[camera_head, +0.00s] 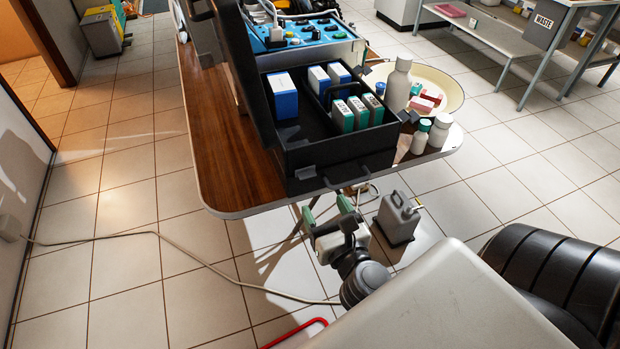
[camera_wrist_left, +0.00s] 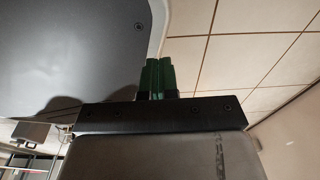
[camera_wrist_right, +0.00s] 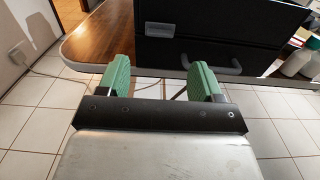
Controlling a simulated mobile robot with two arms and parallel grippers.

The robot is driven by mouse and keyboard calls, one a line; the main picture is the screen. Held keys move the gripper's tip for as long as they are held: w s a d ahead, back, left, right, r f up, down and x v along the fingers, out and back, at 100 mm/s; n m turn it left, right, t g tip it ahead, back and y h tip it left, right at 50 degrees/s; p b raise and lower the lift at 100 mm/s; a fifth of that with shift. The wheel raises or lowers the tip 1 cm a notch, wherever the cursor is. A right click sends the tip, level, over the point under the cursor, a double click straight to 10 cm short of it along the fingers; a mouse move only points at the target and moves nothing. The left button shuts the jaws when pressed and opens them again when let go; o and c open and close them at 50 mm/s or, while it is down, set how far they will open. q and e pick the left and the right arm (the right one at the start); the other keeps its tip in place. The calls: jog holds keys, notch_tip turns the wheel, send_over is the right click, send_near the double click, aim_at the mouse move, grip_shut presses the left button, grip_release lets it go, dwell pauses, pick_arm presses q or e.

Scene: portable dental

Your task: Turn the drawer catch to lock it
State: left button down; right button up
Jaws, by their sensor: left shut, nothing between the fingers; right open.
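A black case (camera_head: 300,156) stands on the wooden table, its upper compartment open and holding several small boxes. A small grey catch (camera_head: 305,173) sits on its front near the left corner; it also shows in the right wrist view (camera_wrist_right: 160,30). A dark handle (camera_head: 358,172) is to its right. I cannot tell the catch's exact turn. My right gripper (camera_head: 327,211) is open and empty, below and in front of the case, its green fingers (camera_wrist_right: 160,80) apart and pointing toward the front. My left gripper (camera_wrist_left: 158,79) is shut and empty, outside the head view.
White bottles (camera_head: 397,86) stand at the table's right end, beside a round cream tray (camera_head: 447,80). A grey container (camera_head: 398,217) is on the floor near my right gripper. A cable (camera_head: 190,258) crosses the tiles. The floor left of the table is mostly clear.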

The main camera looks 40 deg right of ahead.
aim_at(309, 177)
jog(key=p+x, duration=0.1)
jog(key=x, duration=0.6)
jog(key=shift+w, duration=0.15)
jog(key=shift+w+d, duration=0.15)
jog(key=shift+w, duration=0.4)
pick_arm(q)
jog(key=shift+s+a+r, duration=0.1)
jog(key=shift+s+a, duration=0.05)
jog(key=shift+s, duration=0.5)
jog(key=shift+s+a+r, duration=0.1)
jog(key=shift+s, duration=0.5)
pick_arm(e)
jog(key=c, duration=0.9)
pick_arm(q)
jog(key=shift+r, duration=0.1)
